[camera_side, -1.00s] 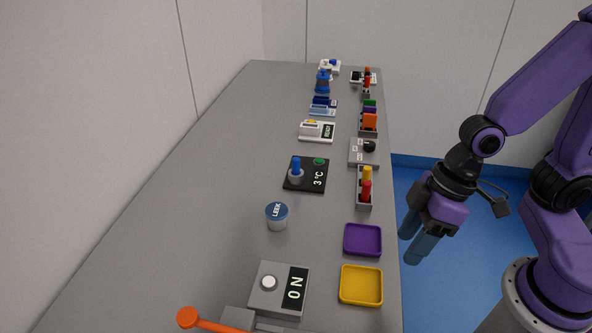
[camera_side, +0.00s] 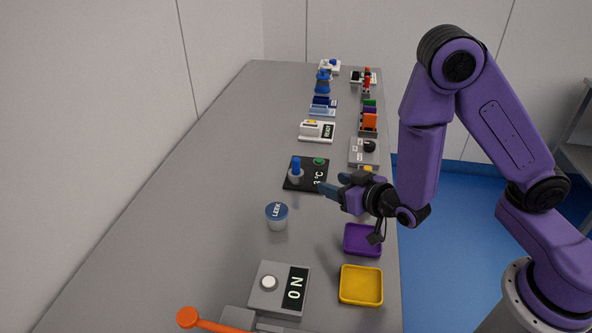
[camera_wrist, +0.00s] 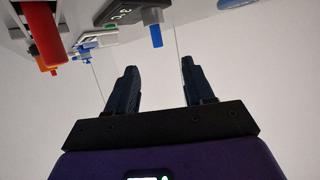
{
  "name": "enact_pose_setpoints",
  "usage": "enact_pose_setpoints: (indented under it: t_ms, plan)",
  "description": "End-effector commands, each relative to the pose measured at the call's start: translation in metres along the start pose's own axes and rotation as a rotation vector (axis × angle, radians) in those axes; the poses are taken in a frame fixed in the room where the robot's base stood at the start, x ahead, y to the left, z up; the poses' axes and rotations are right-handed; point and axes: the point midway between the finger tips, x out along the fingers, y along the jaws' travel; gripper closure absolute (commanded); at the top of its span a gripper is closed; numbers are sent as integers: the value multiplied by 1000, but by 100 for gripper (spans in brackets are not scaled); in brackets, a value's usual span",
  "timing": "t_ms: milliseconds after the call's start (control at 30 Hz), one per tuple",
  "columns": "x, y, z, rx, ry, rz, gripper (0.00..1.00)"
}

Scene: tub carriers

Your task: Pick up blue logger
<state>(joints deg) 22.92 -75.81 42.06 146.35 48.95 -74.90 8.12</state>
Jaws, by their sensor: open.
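The blue logger (camera_side: 296,164) stands upright in the round holder of a black dock (camera_side: 308,182) with a "3 °C" readout and a green button. In the wrist view, which is upside down, the blue logger (camera_wrist: 156,36) hangs from the black dock (camera_wrist: 125,10), beyond and between my fingertips. My gripper (camera_side: 332,183) is open and empty, over the table just right of and nearer than the dock, fingers pointing left. Its two dark fingers (camera_wrist: 158,66) are apart in the wrist view, with nothing between them.
A "LEEK" tub (camera_side: 277,217) stands nearer and to the left. A purple tray (camera_side: 372,252) and a yellow tray (camera_side: 361,286) lie near the right edge. An "ON" box (camera_side: 266,297) is in front. A red stick (camera_wrist: 42,35) is close in the wrist view. The table's left side is clear.

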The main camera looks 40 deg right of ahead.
Motion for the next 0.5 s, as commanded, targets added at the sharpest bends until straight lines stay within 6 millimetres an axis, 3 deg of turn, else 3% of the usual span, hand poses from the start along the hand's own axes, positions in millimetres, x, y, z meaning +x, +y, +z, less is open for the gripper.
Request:
enact_pose_setpoints:
  t_ms: [500]
  plan:
    - [20, 8, -6, -14, 59, 33, 48]
